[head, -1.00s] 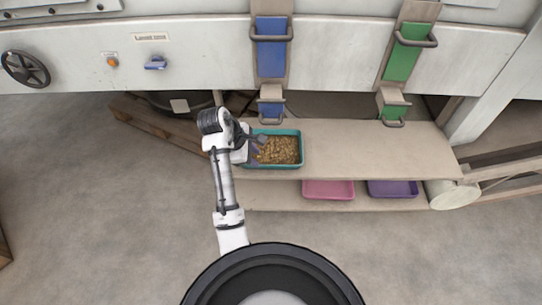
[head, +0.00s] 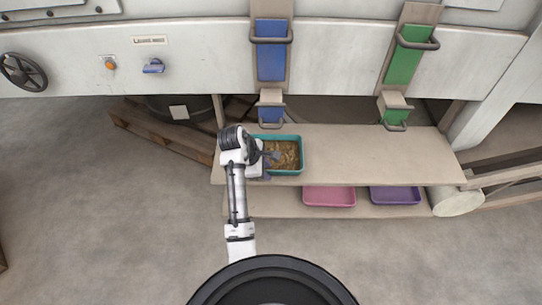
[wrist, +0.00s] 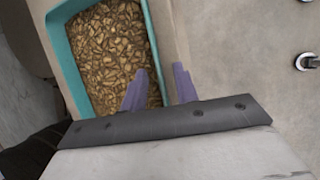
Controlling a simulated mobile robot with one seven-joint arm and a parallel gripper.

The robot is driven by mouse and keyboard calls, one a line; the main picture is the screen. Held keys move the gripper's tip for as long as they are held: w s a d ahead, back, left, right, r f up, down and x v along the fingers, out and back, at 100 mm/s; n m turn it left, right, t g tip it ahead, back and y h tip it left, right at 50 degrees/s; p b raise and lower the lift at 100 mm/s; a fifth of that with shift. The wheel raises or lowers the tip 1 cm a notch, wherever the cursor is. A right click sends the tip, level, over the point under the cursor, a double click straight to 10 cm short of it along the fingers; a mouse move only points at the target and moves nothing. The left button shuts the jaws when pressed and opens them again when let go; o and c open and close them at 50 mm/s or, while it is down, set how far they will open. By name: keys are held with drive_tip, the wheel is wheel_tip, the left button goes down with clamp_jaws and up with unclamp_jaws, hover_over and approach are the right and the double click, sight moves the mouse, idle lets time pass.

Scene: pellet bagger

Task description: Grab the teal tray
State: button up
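The teal tray (head: 302,154) stands at the left end of the upper shelf, filled with brown pellets (head: 287,156). My gripper (head: 268,158) is at the tray's left part in the head view, and my arm partly hides that end. In the wrist view, my gripper (wrist: 160,88) has its two purple fingers apart. One finger is over the pellets inside the teal tray (wrist: 63,60); the other is outside, over the shelf. The tray's wall runs between them, with a visible gap. I cannot tell whether either finger touches the wall.
The upper shelf (head: 380,155) is bare right of the tray. A pink tray (head: 329,197) and a purple tray (head: 395,195) sit on the lower shelf. A blue chute (head: 271,50) and a green chute (head: 408,55) hang above. A wooden pallet (head: 160,140) lies at left.

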clamp_jaws()
drive_tip(key=shift+r, duration=0.1)
